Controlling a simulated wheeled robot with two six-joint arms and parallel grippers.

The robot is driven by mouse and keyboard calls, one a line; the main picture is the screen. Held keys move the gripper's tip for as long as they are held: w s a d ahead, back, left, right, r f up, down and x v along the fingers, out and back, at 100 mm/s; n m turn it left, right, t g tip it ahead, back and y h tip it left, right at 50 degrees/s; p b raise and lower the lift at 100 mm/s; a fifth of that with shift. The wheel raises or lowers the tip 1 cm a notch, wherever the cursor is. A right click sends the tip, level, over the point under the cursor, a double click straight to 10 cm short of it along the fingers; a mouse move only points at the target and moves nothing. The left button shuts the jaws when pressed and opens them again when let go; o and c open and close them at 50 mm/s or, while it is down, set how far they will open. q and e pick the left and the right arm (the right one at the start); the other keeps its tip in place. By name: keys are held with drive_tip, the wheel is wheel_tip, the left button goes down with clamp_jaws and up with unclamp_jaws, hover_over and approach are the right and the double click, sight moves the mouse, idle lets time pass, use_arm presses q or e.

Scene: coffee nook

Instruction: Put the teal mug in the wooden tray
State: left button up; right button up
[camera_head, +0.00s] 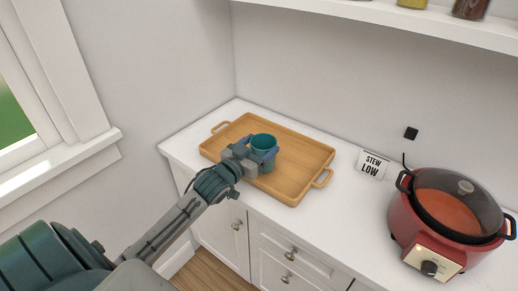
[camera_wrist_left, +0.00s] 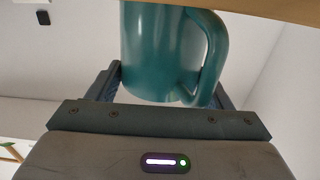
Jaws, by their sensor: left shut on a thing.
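The teal mug (camera_head: 263,140) is upright over the middle of the wooden tray (camera_head: 306,156) on the white counter. My left gripper (camera_head: 258,151) is shut on the mug, with a finger on either side of it. The left wrist view shows the mug (camera_wrist_left: 160,50) between the fingers, its handle to the right. A tan wooden edge (camera_wrist_left: 270,8) at the top of that view hides the mug's base. I cannot tell whether the base touches the tray floor. My right gripper is not in view.
A red slow cooker (camera_head: 447,218) with a glass lid stands on the counter at the right. A small "STEW LOW" sign (camera_head: 373,165) stands between it and the tray. A shelf with jars (camera_head: 470,8) runs above. The tray is otherwise empty.

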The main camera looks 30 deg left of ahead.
use_arm(q)
drive_tip(key=shift+f, duration=0.45)
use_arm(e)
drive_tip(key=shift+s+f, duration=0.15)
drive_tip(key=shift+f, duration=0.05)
use_arm(q)
drive_tip(key=shift+f, duration=0.15)
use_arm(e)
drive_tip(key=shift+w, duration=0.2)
use_arm(q)
drive_tip(key=o, duration=1)
drive_tip(key=shift+o, duration=0.8)
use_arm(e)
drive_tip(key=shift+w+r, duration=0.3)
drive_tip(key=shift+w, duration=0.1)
use_arm(q)
drive_tip(key=shift+s, duration=0.1)
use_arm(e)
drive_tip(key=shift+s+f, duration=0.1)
